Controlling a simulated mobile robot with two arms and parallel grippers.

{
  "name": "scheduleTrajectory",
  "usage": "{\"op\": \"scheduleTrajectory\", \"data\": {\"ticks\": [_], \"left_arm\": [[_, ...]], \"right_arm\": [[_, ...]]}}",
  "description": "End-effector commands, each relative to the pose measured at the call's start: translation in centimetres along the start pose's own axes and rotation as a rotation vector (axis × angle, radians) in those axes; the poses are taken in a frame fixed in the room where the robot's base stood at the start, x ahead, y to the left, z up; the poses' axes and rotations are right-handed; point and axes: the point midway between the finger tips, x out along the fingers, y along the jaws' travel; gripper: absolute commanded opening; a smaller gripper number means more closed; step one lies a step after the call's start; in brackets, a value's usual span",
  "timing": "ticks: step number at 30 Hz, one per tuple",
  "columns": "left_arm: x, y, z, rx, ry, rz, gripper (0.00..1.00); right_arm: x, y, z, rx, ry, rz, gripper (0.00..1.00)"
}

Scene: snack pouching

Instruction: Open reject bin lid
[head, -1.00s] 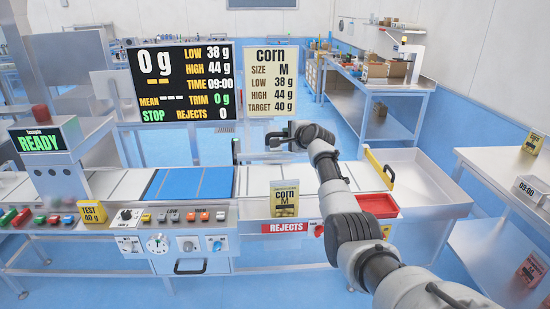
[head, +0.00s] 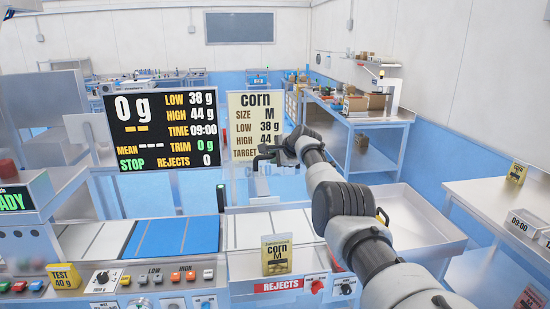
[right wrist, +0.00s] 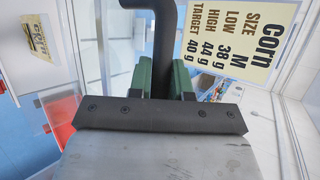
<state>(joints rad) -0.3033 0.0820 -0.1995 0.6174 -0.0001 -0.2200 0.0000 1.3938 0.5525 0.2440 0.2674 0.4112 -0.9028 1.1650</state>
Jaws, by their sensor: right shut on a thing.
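My right gripper (head: 272,157) is in front of the lower right of the corn sign, above the conveyor. In the right wrist view its green fingers (right wrist: 160,80) are shut on a black bent bar handle (right wrist: 162,45). Clear panel edges show around it, but I cannot tell exactly where the transparent lid lies. The rejects label (head: 279,286) is on the front of the machine, below the gripper. A red bin surface (right wrist: 62,118) shows at the left of the right wrist view; in the head view my right arm covers that area. My left gripper is not in view.
The display (head: 163,132) and corn sign (head: 256,127) stand behind the conveyor (head: 172,236). A corn card (head: 277,255) stands at the front edge. A metal tray (head: 425,222) is right of my arm, and a side table (head: 500,205) is farther right.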

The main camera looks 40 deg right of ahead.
Motion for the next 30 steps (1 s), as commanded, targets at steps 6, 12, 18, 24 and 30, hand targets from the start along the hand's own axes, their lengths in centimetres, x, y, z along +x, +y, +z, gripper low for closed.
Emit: {"op": "scheduleTrajectory", "data": {"ticks": [6, 12, 18, 24, 30], "left_arm": [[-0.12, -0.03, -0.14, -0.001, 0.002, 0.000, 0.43], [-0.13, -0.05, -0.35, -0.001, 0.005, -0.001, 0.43], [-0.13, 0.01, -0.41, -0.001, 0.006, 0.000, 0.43], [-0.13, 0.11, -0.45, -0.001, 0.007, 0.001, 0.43], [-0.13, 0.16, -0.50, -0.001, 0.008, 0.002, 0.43]], "right_arm": [[-0.09, 0.07, -0.10, 0.009, -0.002, 0.020, 0.00], [-0.10, 0.10, -0.12, 0.010, -0.001, 0.024, 0.00], [-0.09, 0.13, -0.13, 0.010, -0.001, 0.024, 0.00], [-0.09, 0.12, -0.12, 0.009, -0.001, 0.024, 0.34], [-0.15, 0.03, -0.14, 0.008, 0.000, 0.022, 0.44]]}}
